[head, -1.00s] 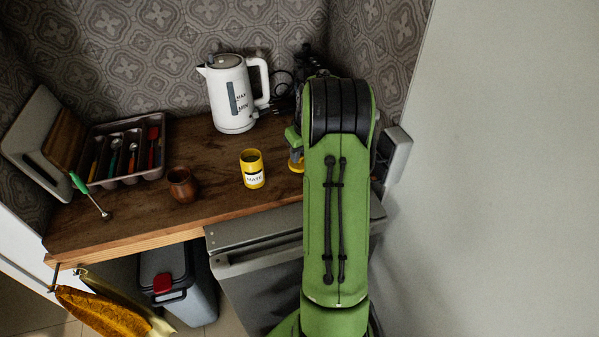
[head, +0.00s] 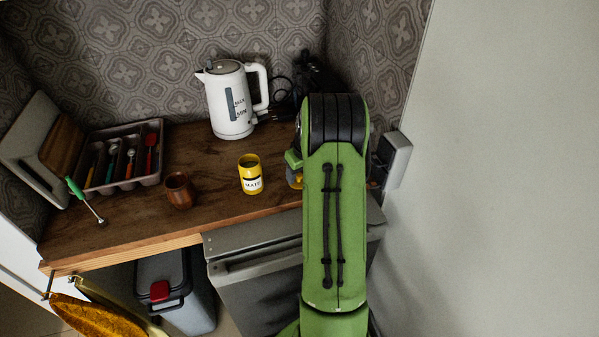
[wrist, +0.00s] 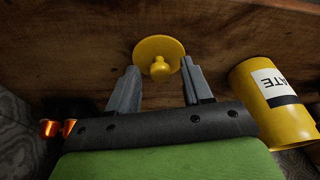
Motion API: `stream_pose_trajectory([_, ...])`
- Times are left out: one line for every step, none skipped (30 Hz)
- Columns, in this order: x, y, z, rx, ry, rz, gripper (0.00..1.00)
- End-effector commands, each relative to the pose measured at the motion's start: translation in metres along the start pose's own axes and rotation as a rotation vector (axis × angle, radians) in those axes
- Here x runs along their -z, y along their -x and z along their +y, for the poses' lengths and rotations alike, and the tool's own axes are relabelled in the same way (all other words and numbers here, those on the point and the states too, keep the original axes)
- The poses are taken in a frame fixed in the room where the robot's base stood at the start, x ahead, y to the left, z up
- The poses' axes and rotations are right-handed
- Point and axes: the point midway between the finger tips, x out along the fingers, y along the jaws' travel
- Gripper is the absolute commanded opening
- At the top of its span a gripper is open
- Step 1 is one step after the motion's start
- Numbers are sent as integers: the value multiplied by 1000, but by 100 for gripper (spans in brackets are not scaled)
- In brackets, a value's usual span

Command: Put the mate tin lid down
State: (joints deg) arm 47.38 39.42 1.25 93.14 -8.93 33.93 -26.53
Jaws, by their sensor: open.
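The mate tin lid (wrist: 150,47) is a yellow disc with a round knob, flat against the wooden counter in the wrist view. My gripper (wrist: 160,75) is open, with one grey finger on each side of the knob and a gap on both sides. In the head view my arm hides most of the lid and gripper. The yellow mate tin (head: 250,172) stands upright and open-topped on the counter, left of my arm. It also shows in the wrist view (wrist: 268,105), at the right of the gripper.
A white kettle (head: 229,98) stands behind the tin. A wall is close on the right.

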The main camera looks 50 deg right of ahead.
Motion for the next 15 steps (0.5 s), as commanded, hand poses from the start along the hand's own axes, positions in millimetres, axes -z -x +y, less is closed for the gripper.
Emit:
stream_pose_trajectory([0, 0, 0, 0, 0, 0, 50])
stream_pose_trajectory([0, 0, 0, 0, 0, 0, 50])
stream_pose_trajectory([1, 2, 0, 0, 0, 0, 50])
stream_pose_trajectory([1, 4, 0, 0, 0, 0, 50])
stream_pose_trajectory([2, 7, 0, -1, 0, 1, 50])
stream_pose_trajectory([2, 14, 0, -2, 0, 3, 50])
stream_pose_trajectory([2, 20, 1, -2, 0, 3, 50])
stream_pose_trajectory([2, 27, 1, -3, 0, 4, 50])
stream_pose_trajectory([2, 38, 1, -4, 0, 4, 50])
stream_pose_trajectory([3, 47, 1, -5, 0, 5, 50])
stream_pose_trajectory([2, 56, 1, -4, 0, 4, 50])
stream_pose_trajectory([3, 68, 1, -4, 1, 5, 50])
stream_pose_trajectory([2, 76, 1, -4, 0, 4, 50])
stream_pose_trajectory([2, 84, 1, -4, 0, 5, 50])
stream_pose_trajectory([2, 93, 1, -3, -1, 3, 50])
